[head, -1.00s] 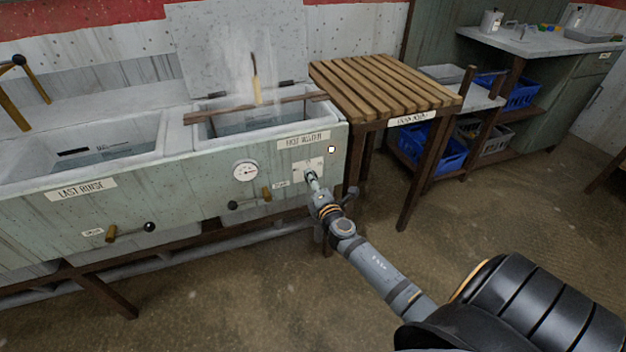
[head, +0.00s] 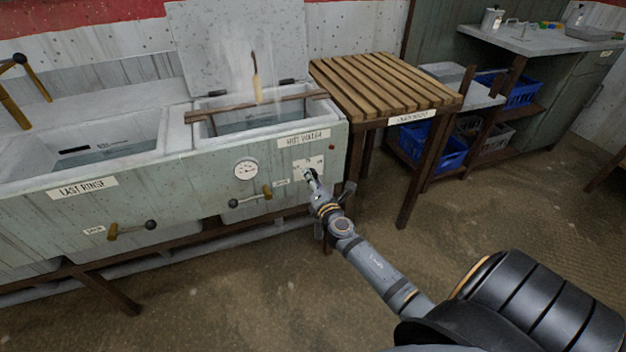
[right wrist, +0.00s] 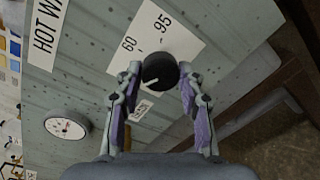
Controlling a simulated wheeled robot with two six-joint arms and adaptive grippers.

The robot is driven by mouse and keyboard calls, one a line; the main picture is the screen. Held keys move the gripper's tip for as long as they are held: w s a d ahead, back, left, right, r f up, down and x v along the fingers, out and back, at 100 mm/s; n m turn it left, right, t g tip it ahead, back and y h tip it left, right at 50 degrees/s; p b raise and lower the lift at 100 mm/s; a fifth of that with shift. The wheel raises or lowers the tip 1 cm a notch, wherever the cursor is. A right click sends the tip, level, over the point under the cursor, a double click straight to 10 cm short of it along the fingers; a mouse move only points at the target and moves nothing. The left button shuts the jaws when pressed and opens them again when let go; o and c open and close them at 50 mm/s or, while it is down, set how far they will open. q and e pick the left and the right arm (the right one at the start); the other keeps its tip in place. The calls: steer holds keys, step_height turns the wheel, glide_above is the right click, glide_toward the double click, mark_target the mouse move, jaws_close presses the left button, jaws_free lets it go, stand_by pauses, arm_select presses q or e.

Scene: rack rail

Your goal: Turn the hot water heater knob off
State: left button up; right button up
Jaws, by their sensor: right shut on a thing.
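The heater knob (right wrist: 160,69) is round and black with a white pointer line. It sits by a white dial plate (right wrist: 165,38) marked 60 and 95. The pointer faces down-left in the right wrist view, away from those numbers and toward a small label (right wrist: 140,111) that I cannot read surely. My right gripper (right wrist: 159,79) is shut on the knob, one finger on each side. In the head view my right gripper (head: 311,174) reaches the plate under the HOT WATER sign (head: 304,139) and hides most of the knob. My left gripper is not in view.
A small dark red lamp (head: 331,147) sits right of the sign. A round gauge (head: 246,169) and a drain lever (head: 250,197) are left of the knob. Steam rises from the open basin above. A slatted wooden table (head: 385,82) stands to the right.

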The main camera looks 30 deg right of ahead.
steer(key=o, duration=1.2)
steer(key=shift+c, duration=0.2)
steer(key=shift+s, duration=0.1)
steer(key=v, duration=1.2)
steer(key=shift+f, duration=0.1)
